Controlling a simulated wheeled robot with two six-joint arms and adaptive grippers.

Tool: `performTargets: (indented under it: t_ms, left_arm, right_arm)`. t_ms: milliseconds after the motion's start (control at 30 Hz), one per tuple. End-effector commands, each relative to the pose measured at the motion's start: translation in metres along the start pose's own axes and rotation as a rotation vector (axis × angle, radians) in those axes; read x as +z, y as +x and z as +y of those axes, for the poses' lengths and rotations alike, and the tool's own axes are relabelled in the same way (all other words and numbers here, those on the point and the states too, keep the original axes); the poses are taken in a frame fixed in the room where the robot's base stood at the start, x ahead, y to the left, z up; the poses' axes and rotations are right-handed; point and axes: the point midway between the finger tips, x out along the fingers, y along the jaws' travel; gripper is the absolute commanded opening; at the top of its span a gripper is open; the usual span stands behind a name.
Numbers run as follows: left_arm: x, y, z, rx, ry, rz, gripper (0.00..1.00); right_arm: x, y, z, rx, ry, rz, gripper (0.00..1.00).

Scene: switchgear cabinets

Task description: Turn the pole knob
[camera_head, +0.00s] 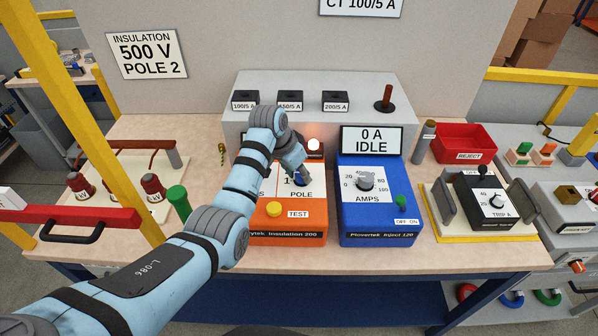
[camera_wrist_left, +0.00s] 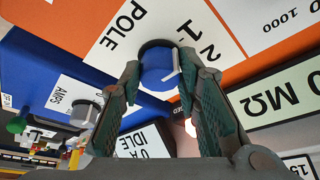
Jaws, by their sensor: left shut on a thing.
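The orange insulation tester (camera_head: 290,232) stands on the bench. Its white panel has a POLE label and, in the left wrist view, the numbers 1 and 2. The blue pole knob (camera_wrist_left: 157,68) is on that panel, with a white mark on its face towards the numbers' side. My left gripper (camera_wrist_left: 160,78) is shut on the knob, one finger on each side. In the head view the left gripper (camera_head: 300,176) comes down over the panel and mostly hides the knob. My right gripper is in neither view.
A sign (camera_head: 147,52) reads "INSULATION 500 V POLE 2". The blue injector (camera_head: 378,217) stands close to the right and reads "0 A IDLE". A yellow TEST button (camera_head: 274,209) is below the panel. A grey box (camera_head: 360,88) with a lever stands behind.

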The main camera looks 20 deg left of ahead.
Motion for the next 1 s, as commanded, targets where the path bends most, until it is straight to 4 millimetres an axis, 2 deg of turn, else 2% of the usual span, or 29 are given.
performTargets:
  t_ms: [267,567,767,1000]
  left_arm:
    - [0.000,0.000,0.000,0.045,0.102,0.001,0.03]
    - [0.000,0.002,-0.002,0.137,0.324,0.002,0.03]
    - [0.001,0.005,-0.003,0.201,0.478,0.004,0.03]
    - [0.001,0.007,-0.003,0.258,0.620,0.005,0.03]
  right_arm:
    - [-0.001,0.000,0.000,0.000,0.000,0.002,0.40]
    - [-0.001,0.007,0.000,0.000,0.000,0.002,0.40]
    - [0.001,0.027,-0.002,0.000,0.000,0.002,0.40]
    - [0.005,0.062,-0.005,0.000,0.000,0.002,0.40]
